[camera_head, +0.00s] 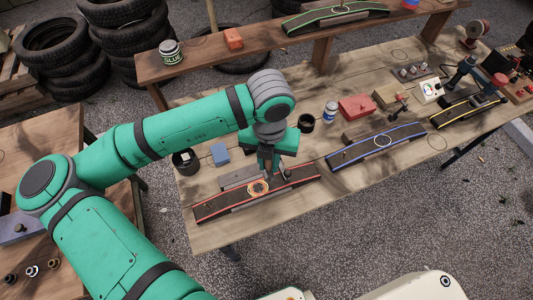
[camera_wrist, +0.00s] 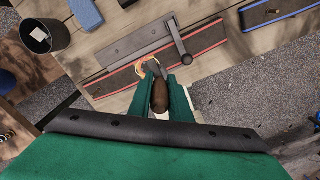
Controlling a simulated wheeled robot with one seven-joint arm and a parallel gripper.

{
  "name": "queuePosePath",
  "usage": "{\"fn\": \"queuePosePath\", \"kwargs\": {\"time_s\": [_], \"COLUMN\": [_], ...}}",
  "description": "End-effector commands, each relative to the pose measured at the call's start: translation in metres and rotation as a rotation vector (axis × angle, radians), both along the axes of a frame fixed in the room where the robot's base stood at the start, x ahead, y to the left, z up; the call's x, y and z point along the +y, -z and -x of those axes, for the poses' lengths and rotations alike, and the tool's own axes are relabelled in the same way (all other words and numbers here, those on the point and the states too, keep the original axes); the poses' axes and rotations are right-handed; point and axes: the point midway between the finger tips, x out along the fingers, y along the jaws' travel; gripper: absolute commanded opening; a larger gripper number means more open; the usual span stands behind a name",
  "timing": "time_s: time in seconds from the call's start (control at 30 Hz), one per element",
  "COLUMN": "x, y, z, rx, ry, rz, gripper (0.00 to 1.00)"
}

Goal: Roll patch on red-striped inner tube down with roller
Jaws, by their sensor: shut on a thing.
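The red-striped inner tube (camera_head: 220,206) lies as a dark strip along the near left of the workbench. It also shows in the wrist view (camera_wrist: 203,42), running diagonally. An orange-edged round patch (camera_head: 258,188) lies on its middle; in the wrist view the patch (camera_wrist: 143,62) is partly covered by the tool head. My gripper (camera_head: 268,170) is over the tube beside the patch. In the wrist view my gripper (camera_wrist: 161,90) is shut on the brown handle of the roller (camera_wrist: 160,98). The roller's head is at the patch; whether it touches cannot be told.
Blue-striped (camera_head: 350,155), yellow-striped (camera_head: 455,115) and green-striped (camera_head: 310,20) tubes lie elsewhere. A grey bar with a lever (camera_wrist: 183,47) stands close to the roller. A blue block (camera_head: 220,153) and black cup (camera_head: 185,160) sit behind left. A glue can (camera_head: 171,52) stands on the raised shelf.

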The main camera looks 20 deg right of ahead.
Motion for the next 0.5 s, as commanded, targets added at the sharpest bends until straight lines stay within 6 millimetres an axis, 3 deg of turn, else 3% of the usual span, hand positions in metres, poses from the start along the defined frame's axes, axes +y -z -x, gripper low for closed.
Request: {"fn": "queuePosePath", "kwargs": {"time_s": [0.5], "x": [0.001], "y": [0.042], "z": [0.0], "rx": [0.001], "ry": [-0.002], "rz": [0.001], "gripper": [0.0]}}
